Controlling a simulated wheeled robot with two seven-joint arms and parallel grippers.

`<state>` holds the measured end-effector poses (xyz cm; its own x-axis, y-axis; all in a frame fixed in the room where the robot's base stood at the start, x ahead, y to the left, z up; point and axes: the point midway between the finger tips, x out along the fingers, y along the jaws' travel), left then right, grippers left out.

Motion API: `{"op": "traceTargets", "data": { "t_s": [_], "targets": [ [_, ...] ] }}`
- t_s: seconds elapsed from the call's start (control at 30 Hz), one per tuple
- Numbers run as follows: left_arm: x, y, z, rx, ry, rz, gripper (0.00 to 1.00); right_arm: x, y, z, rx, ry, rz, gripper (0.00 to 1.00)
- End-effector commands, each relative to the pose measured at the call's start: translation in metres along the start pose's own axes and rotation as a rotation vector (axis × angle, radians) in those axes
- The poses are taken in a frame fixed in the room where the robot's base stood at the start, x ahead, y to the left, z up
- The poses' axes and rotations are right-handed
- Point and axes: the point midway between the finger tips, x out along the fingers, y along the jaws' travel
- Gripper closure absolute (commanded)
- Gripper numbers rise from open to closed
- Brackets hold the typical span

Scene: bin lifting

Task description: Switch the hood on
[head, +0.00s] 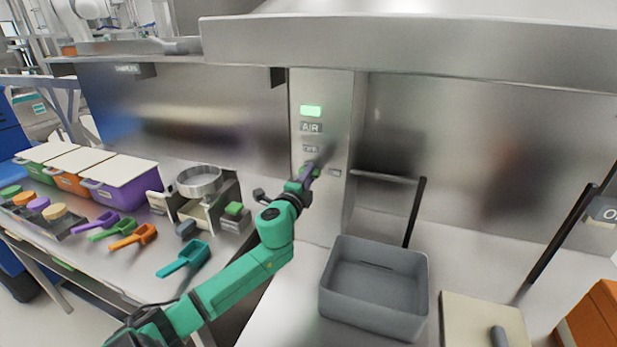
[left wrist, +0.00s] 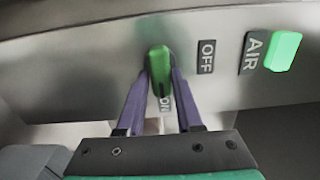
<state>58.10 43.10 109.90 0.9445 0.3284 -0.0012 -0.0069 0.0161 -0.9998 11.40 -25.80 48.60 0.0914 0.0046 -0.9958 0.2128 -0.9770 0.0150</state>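The hood's switch is a green lever (left wrist: 160,62) on the steel panel, with an OFF label (left wrist: 206,57) on one side and a partly hidden ON label (left wrist: 165,103) just by its end. My left gripper (left wrist: 160,70) has its purple fingers on both sides of the lever, seemingly touching it. In the head view my left gripper (head: 308,172) is at the panel and mostly hides the lever. A green light (head: 311,111) shows above the AIR label (head: 311,127); it is also in the left wrist view (left wrist: 283,51). My right gripper is not in view.
A grey bin (head: 374,318) stands on the bench right of my left arm. A beige board (head: 480,322) and an orange box (head: 592,318) lie further right. Coloured scoops (head: 134,237), lidded bins (head: 120,190) and a round metal pan (head: 199,182) are on the left bench.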

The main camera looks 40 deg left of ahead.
Motion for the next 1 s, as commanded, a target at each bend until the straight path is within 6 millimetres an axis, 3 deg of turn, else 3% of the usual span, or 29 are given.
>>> {"op": "traceTargets", "data": {
  "t_s": [0.37, 0.53, 0.67, 1.0],
  "targets": [
    [-0.001, 0.0, 0.0, -0.002, -0.001, 0.0, 0.4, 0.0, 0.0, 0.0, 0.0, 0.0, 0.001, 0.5],
    [-0.013, 0.003, 0.0, -0.002, 0.001, 0.002, 0.4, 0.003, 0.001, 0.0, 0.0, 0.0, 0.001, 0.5],
    [-0.038, 0.004, -0.001, -0.002, 0.003, 0.003, 0.4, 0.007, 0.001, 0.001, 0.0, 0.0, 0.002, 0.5],
    [-0.124, 0.004, 0.0, -0.004, -0.001, 0.005, 0.4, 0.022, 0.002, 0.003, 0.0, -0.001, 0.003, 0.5]
  ]
}}
